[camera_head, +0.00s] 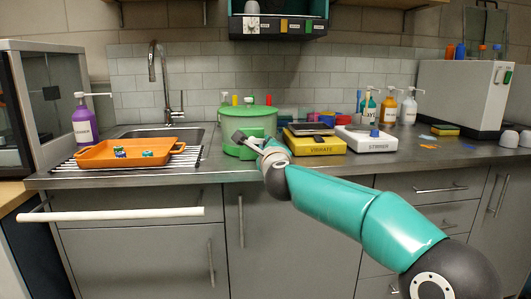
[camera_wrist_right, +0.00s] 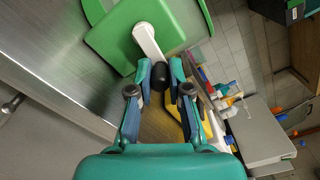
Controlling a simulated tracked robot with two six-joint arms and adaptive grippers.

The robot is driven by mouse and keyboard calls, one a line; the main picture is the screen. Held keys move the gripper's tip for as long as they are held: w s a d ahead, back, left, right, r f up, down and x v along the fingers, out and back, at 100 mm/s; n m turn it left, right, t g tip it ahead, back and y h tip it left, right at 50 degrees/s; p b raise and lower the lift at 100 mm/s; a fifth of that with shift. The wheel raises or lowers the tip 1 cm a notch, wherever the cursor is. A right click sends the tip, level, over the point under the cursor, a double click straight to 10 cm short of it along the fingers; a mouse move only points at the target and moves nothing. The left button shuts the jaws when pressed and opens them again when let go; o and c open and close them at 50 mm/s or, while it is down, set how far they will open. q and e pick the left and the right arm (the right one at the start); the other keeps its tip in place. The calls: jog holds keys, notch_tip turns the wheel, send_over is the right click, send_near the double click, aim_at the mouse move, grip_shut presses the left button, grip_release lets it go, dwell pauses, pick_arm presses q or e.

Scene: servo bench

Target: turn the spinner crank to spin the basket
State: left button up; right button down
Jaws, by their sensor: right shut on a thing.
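The green spinner (camera_head: 248,113) stands on the counter behind my right gripper, its round lidded basket above a green base. In the right wrist view, the green base (camera_wrist_right: 120,42) carries a white crank arm (camera_wrist_right: 148,41) that ends in a black knob (camera_wrist_right: 159,76). My right gripper (camera_wrist_right: 160,78) has its two fingers on either side of this knob and is shut on it. In the head view, the right gripper (camera_head: 243,140) is small at the spinner's front, and the knob is hard to make out there. My left gripper is in neither view.
An orange tray (camera_head: 88,159) with small items sits on a rack left of the spinner. A yellow vibrating device (camera_head: 315,148) and a white stirrer (camera_head: 368,144) stand close on the right. A purple bottle (camera_head: 84,125) stands by the sink.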

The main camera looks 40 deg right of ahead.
jog(key=m, duration=0.1)
jog(key=f+m+b, duration=0.1)
jog(key=m+b, duration=0.1)
jog(key=shift+w+a+f, duration=0.2)
jog(key=shift+a+f, duration=0.05)
jog(key=shift+f, duration=0.05)
jog(key=shift+a+f+m+b, duration=0.15)
jog(key=shift+m+b, duration=0.6)
jog(key=shift+m, duration=0.45)
jog(key=c, duration=1.1)
grip_release()
jog(key=shift+s+a, duration=0.25)
jog(key=shift+s, duration=0.3)
jog(key=v, duration=1)
jog(key=shift+s+a, duration=0.25)
